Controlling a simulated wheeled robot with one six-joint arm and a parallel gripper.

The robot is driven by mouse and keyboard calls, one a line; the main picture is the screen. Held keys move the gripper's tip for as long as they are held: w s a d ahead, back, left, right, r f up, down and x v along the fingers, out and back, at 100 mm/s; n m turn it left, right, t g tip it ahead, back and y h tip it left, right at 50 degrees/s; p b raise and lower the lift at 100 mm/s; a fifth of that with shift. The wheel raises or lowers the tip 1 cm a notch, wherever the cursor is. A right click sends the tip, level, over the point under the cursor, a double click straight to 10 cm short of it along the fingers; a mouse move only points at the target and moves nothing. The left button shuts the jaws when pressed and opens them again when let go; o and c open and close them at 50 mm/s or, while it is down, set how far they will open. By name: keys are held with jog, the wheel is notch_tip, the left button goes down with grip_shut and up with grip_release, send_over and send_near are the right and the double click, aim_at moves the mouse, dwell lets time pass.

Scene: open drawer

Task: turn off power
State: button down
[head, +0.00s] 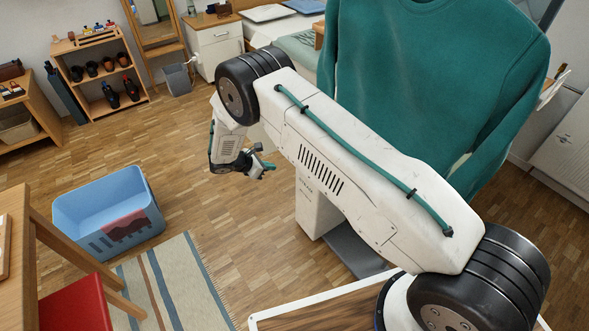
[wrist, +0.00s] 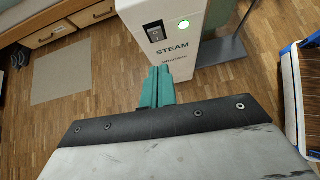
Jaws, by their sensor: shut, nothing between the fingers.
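A white upright garment steamer (wrist: 205,52) with "STEAM" on its face shows in the wrist view. I cannot tell whether the fingertips touch the steamer.
A teal sweatshirt (head: 430,75) hangs behind my arm. A blue crate (head: 110,205) and a striped rug (head: 170,285) lie on the wooden floor at left. A shoe shelf (head: 100,75), white cabinet (head: 215,45) and bed (head: 290,30) stand at the back. Floor between crate and steamer is clear.

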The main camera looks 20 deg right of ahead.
jog(key=shift+s+a+f+n, duration=0.1)
jog(key=shift+f+n, duration=0.05)
jog(key=shift+f, duration=0.5)
jog(key=shift+a+f+n, duration=0.1)
jog(key=shift+f+n, duration=0.05)
jog(key=shift+f, duration=0.45)
jog(key=d+r+x, duration=0.1)
jog(key=r+x, duration=0.1)
jog(key=x, duration=1)
jog(key=shift+w+d, duration=0.45)
jog(key=shift+d, duration=0.25)
